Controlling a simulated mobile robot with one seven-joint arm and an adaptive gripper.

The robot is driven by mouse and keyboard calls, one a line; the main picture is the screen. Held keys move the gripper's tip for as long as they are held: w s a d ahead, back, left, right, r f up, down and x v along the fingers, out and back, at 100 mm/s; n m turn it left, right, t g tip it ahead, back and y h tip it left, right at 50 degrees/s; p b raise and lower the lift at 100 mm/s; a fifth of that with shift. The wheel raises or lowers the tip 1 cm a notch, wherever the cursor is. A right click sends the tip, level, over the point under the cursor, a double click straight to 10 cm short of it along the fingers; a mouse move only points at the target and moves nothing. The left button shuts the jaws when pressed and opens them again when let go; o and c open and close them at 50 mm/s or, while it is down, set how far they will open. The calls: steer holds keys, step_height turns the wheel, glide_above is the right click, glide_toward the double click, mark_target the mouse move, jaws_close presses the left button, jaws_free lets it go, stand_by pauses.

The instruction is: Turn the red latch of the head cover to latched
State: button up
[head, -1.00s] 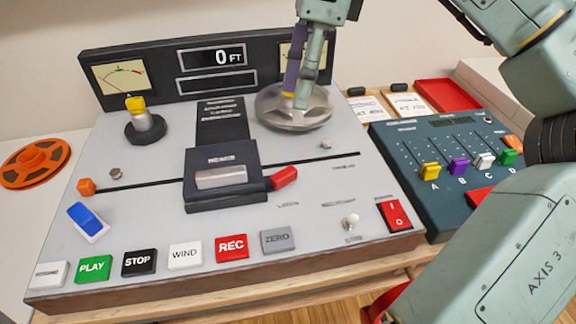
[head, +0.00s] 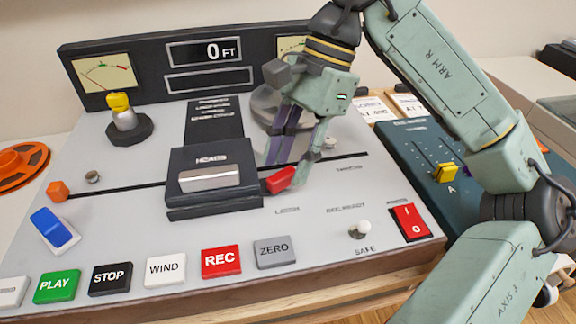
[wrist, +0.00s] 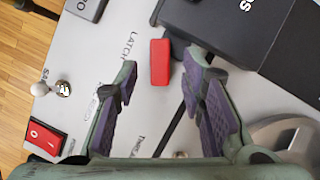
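The black head cover (head: 212,157) with a silver handle stands in the middle of the tape deck's grey panel. The red latch (head: 280,180) sticks out from the cover's right side, tilted up to the right in the head view. In the wrist view the red latch (wrist: 160,62) lies ahead of and between the finger lines. My gripper (head: 284,172) is at the latch, pointing down, with its fingers apart. In the wrist view my gripper (wrist: 160,82) is open with nothing between its purple pads. Whether a finger touches the latch cannot be told.
A grey reel (head: 268,105) is behind my gripper. A white toggle (head: 360,230) and a red power switch (head: 411,222) are at the right. A row of buttons, including REC (head: 221,260), runs along the front. The mixer (head: 420,150) stands at the right.

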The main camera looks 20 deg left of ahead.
steer(key=shift+x, duration=0.75)
steer(key=shift+c, duration=0.4)
jaws_close()
